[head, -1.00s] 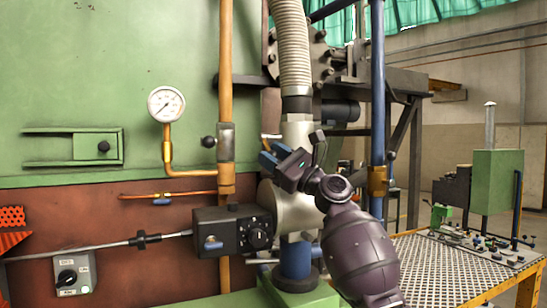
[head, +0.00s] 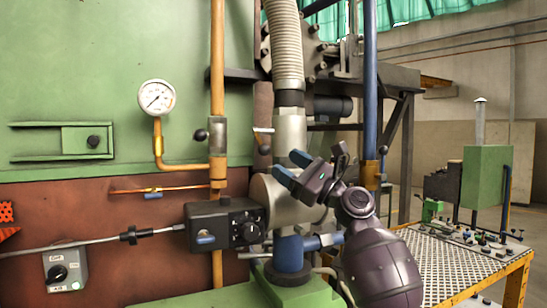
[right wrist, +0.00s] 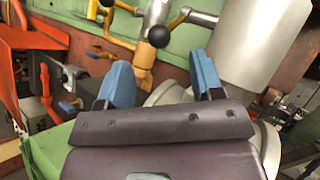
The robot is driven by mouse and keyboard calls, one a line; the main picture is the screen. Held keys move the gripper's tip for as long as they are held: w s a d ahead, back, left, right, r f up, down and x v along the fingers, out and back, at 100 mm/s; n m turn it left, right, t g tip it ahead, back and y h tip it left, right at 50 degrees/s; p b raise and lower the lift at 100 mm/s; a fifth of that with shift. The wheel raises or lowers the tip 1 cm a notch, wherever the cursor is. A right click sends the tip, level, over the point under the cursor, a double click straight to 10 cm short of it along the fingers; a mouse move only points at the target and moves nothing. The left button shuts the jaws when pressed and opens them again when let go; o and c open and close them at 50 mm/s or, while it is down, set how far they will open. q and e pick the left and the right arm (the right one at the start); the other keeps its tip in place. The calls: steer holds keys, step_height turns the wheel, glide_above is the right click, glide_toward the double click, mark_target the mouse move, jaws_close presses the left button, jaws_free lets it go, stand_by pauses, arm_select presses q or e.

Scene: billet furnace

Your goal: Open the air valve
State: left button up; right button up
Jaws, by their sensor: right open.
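My right gripper (head: 291,168) is open and empty, its blue fingers in front of the grey vertical pipe (head: 290,130). It also shows in the right wrist view (right wrist: 160,72), with the fingers wide apart. A black-ball handle (head: 264,150) with a pale lever end stands just left of the fingers in the head view, apart from them. Another black-ball handle (head: 200,135) sits by the fitting on the yellow pipe. A brass fitting (head: 371,176) sits on the blue pipe behind my right arm. No label shows which one is the air valve. My left gripper is out of view.
A black control box (head: 224,226) with a rod to its left is below the gripper. A pressure gauge (head: 157,97) is on the green furnace wall (head: 60,60). A perforated table (head: 450,262) with small parts stands at the right.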

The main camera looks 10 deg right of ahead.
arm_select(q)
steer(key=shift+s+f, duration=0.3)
arm_select(e)
steer(key=v, duration=0.3)
steer(key=shift+s+d+f, duration=0.15)
steer(key=shift+s+d, duration=0.05)
